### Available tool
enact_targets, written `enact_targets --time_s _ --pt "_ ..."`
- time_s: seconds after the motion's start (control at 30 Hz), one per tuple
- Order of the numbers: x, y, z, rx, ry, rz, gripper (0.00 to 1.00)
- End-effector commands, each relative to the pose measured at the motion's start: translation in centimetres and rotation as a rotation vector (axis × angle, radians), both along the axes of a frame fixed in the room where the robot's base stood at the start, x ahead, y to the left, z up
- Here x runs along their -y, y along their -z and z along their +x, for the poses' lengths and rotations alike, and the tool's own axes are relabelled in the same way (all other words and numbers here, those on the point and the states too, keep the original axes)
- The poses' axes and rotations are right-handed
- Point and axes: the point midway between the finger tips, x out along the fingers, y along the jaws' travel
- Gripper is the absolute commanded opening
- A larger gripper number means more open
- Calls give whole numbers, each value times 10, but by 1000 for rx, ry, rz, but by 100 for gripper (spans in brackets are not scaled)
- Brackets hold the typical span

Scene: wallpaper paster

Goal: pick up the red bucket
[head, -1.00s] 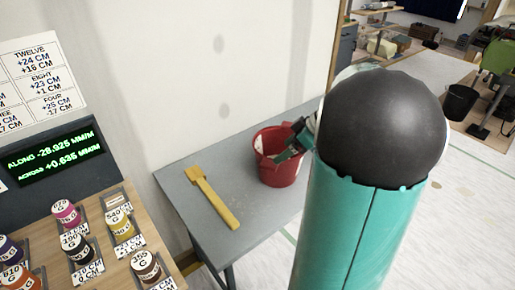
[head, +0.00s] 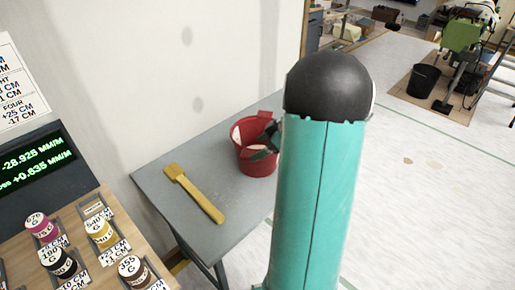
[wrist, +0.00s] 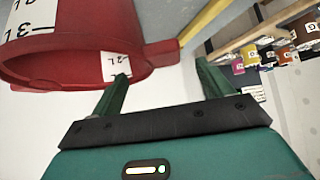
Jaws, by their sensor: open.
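My gripper (head: 264,153) is at the bucket's right side, partly hidden by my arm. In the wrist view the bucket (wrist: 85,72) fills the upper left, with white labels marked in litres. My gripper's two green fingers (wrist: 163,76) are apart with nothing held between them. The left finger's tip overlaps the bucket's rim area by a label; whether it touches I cannot tell. The right finger is clear of the bucket.
A yellow brush-like tool (head: 197,194) lies on the grey table (head: 160,199) left of the bucket. The wall runs close behind. A wooden rack (head: 92,256) with several coloured pots is at lower left. A black bucket (head: 423,81) stands far right; the floor between is mostly clear.

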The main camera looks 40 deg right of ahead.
Motion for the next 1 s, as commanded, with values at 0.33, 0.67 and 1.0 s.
enact_targets --time_s 0.33,0.67,1.0 --pt "-17 31 25 -2 -3 2 79" --pt "-21 39 33 0 0 0 79" --pt "-21 39 32 0 0 0 12"
